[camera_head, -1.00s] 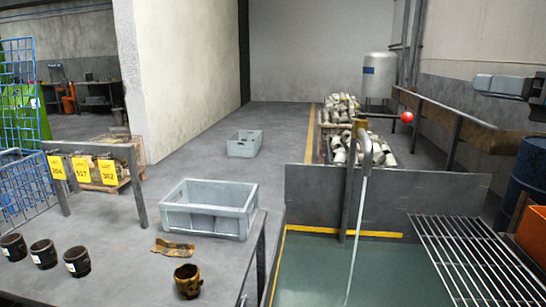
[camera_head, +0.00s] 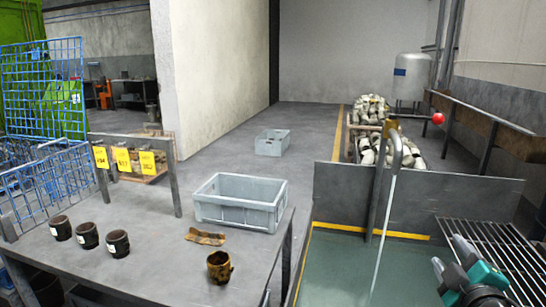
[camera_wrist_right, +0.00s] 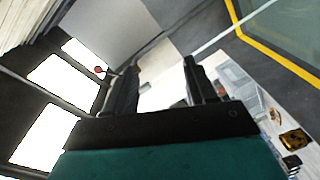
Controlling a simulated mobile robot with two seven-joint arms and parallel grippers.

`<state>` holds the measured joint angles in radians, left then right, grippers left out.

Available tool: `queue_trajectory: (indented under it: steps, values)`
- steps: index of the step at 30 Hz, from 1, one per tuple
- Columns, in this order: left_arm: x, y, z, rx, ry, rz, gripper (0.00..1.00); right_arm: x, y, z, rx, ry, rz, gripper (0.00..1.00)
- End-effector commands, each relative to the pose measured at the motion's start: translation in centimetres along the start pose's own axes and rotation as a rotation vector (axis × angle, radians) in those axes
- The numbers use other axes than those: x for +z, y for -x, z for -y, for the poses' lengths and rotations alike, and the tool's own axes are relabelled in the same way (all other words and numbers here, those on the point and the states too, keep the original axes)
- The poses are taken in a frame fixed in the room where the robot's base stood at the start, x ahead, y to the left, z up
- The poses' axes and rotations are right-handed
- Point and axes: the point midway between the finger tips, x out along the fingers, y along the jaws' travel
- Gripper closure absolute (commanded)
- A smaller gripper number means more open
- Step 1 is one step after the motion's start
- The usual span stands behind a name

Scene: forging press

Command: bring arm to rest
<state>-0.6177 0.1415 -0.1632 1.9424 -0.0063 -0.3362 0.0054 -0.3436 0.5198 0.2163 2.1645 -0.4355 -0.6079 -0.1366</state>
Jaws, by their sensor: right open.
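My right gripper (camera_head: 450,252) is low at the right edge of the head view, in front of the wire rack. In the right wrist view its two dark fingers (camera_wrist_right: 160,72) stand apart with nothing between them, so it is open and empty. Only its teal and grey end shows in the head view; the rest of the arm is out of frame. My left gripper is in neither view.
A wire rack (camera_head: 512,262) and a grey panel (camera_head: 440,196) lie near my right gripper. A metal table (camera_head: 150,262) at left bears dark cups (camera_head: 88,236), a yellowish cup (camera_head: 219,265) and a grey crate (camera_head: 240,212). A red ball (camera_head: 438,118) tops a lever.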

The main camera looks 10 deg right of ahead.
Motion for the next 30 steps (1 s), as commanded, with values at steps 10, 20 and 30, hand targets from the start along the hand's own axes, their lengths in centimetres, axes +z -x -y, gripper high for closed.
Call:
queue_trajectory:
  steps: [10,20,30]
  values:
    - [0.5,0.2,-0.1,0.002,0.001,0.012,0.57,0.4,14.0,16.9,-0.587,-0.441,0.495,0.44]
    - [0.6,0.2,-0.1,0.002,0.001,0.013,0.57,-2.4,24.1,21.9,-0.925,-0.565,0.726,0.44]
    - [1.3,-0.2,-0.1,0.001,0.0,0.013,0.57,-3.0,23.2,25.9,-0.941,-0.63,0.637,0.44]
